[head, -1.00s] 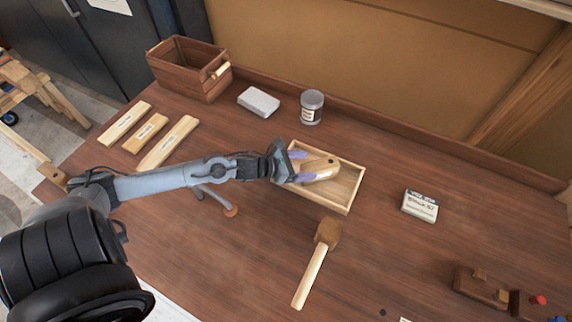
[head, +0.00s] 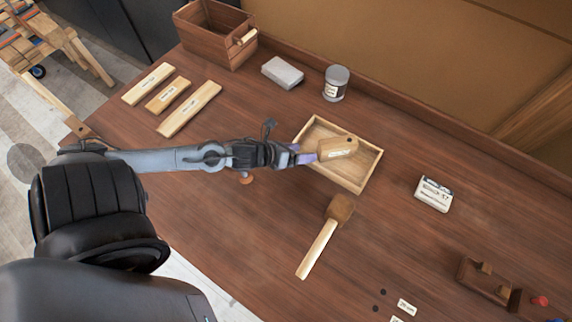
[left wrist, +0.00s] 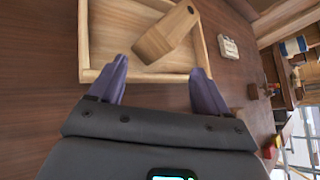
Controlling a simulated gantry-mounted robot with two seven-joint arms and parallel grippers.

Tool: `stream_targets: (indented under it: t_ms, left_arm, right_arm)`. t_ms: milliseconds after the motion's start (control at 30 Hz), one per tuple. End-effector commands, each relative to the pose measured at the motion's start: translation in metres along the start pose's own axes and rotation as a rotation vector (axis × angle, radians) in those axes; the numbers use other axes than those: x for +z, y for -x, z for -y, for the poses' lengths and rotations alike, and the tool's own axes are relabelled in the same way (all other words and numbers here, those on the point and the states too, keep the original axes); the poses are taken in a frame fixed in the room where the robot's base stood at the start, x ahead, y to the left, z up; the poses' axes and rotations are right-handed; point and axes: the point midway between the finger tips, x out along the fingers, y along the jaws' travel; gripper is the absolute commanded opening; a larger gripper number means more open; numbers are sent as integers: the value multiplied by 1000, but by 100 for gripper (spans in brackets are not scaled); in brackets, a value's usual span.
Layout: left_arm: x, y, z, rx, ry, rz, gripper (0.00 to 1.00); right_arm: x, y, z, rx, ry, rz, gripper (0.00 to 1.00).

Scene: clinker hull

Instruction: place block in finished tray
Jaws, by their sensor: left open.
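The wooden block (head: 340,147), with a dark hole near one end and a pale label, lies in the shallow wooden tray (head: 371,170). In the left wrist view the block (left wrist: 165,35) lies tilted across the tray floor, and the tray's near wall (left wrist: 145,77) shows. My left gripper (head: 308,156) is at the tray's left side. In the left wrist view its two purple fingers (left wrist: 158,82) are wide apart with nothing between them, and the block lies beyond their tips. My right gripper is not in view.
A mallet (head: 325,235) lies just in front of the tray. A grey block (head: 283,73), a jar (head: 336,83) and a wooden box (head: 214,37) stand behind. Labelled wooden strips (head: 189,109) lie at left. A small labelled box (head: 433,194) sits right, with bare bench around it.

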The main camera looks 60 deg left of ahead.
Motion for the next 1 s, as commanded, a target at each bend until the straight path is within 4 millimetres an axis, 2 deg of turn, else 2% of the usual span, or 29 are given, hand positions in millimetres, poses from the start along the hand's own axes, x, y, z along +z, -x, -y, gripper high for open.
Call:
stream_targets:
  t_ms: [33, 167, 300, 400, 500, 600, 700, 833, 1000]
  left_arm:
    - [-12, 3, 5, 50, 184, -4, 78]
    - [-46, 14, 18, 221, 732, -5, 78]
    - [-80, 35, 39, 418, 1305, 33, 78]
    - [-100, 52, 57, 557, 1661, 83, 78]
    - [-115, 68, 74, 686, 1946, 142, 78]
    - [-125, 82, 88, 794, 2156, 201, 78]
    - [-132, 93, 99, 873, 2291, 249, 78]
    - [-136, 100, 105, 927, 2378, 287, 78]
    - [-137, 102, 107, 941, 2399, 298, 78]
  right_arm:
    - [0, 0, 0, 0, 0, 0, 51]
    - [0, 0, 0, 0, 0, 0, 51]
    - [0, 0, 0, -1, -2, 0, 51]
    - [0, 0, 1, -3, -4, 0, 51]
    - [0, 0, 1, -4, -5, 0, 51]
    - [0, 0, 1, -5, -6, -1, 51]
    - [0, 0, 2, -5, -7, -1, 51]
    - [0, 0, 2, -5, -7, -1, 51]
    - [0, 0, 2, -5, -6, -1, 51]
